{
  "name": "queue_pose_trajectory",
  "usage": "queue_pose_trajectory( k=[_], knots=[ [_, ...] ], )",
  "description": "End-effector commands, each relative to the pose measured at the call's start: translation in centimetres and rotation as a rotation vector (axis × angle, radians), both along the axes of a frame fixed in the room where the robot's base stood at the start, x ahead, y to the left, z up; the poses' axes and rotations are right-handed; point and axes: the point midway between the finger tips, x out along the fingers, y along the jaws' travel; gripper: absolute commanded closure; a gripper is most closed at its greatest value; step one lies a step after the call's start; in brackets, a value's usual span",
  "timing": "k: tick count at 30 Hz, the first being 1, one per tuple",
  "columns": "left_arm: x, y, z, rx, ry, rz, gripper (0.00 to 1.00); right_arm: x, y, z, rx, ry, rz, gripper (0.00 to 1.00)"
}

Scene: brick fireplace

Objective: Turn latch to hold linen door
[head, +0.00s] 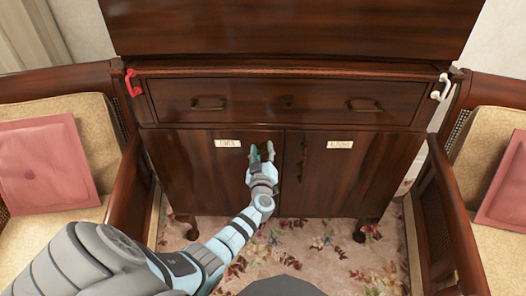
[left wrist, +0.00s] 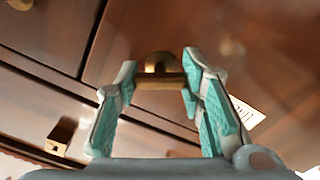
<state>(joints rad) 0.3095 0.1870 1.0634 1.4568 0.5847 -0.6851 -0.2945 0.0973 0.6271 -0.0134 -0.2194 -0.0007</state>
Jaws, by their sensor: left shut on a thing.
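The dark wood cabinet has a left door (head: 195,165) and a right door (head: 345,180), each with a pale label. The left label (head: 228,143) and right label (head: 340,145) are too small to read surely. My left gripper (head: 262,153) is at the left door's upper inner corner, near the seam. In the left wrist view, its teal fingers (left wrist: 158,82) are shut on the ends of a brass latch (left wrist: 160,83), a crossbar on a rounded base. The gripper hides this latch in the head view. My right gripper is not in view.
A drawer (head: 235,103) with brass pulls runs above the doors. A red hook-like piece (head: 132,83) and a white one (head: 440,87) sit at the cabinet's upper corners. Chairs with pink cushions (head: 45,163) flank it closely. Flowered carpet (head: 310,235) lies in front.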

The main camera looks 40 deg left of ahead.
Motion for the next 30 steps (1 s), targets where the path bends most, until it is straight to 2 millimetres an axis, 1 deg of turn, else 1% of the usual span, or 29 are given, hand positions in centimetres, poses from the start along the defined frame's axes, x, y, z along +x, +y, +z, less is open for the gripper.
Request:
queue_pose_trajectory(
  k=[8, 30],
  knots=[
    [-0.01, -0.02, -0.03, -0.137, -0.101, 0.000, 0.92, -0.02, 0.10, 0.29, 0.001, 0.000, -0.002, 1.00],
    [-0.02, -0.01, -0.17, -0.670, -0.505, -0.001, 0.92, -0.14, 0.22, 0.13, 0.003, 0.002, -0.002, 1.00]
  ],
)
